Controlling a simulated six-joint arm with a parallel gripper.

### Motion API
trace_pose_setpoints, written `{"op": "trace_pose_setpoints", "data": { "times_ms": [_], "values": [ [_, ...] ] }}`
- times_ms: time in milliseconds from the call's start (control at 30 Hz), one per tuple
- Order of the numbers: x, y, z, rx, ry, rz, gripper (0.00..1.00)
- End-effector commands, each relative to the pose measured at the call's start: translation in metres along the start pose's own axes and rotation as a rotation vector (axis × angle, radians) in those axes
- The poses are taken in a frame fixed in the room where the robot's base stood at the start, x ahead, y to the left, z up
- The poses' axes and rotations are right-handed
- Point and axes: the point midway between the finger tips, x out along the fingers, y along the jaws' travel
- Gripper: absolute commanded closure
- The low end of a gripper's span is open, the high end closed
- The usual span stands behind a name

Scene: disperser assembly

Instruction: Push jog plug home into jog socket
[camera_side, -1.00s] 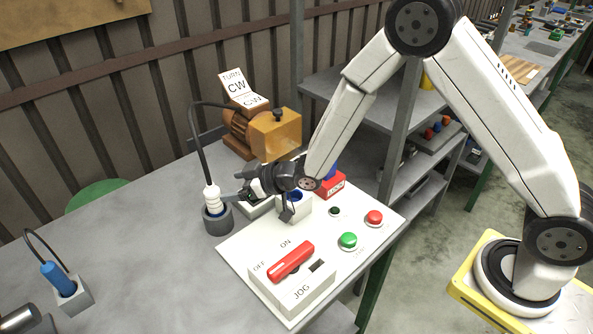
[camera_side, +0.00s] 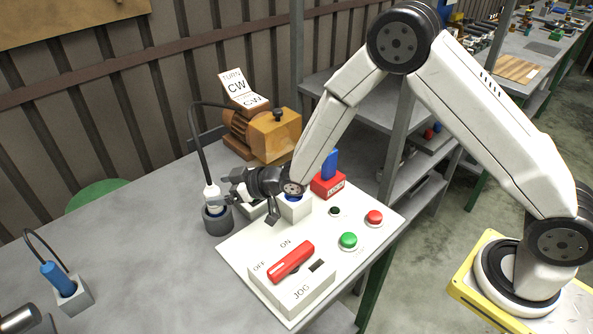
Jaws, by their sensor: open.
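A white plug (camera_side: 212,194) with a black cable stands upright in a dark grey round holder (camera_side: 218,224). My gripper (camera_side: 224,192) is open with its fingertips at the plug's right side; I cannot tell whether they touch or straddle it. A white box with a blue round opening (camera_side: 293,206) stands on the panel, partly hidden behind my gripper. A blue plug (camera_side: 56,277) with a cable sits in a grey block (camera_side: 76,297) at the far left. No label shows which plug or socket is the jog one; the word JOG is on a white box (camera_side: 298,291) with a dark slot.
The white panel (camera_side: 240,253) carries a red lever (camera_side: 291,261), green button (camera_side: 348,240) and red button (camera_side: 374,217). A red block (camera_side: 327,184) with a blue upright piece and an orange-brown motor (camera_side: 270,134) stand behind. The table's left middle is clear.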

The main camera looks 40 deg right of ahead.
Motion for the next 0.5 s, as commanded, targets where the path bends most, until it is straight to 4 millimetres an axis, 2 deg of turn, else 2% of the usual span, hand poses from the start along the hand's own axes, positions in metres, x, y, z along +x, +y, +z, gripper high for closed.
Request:
{"op": "trace_pose_setpoints", "data": {
  "times_ms": [167,500],
  "values": [
    [0.009,-0.002,0.001,0.000,0.000,-0.001,0.04],
    [0.041,-0.004,0.002,0.000,0.001,-0.001,0.04]
  ]
}}
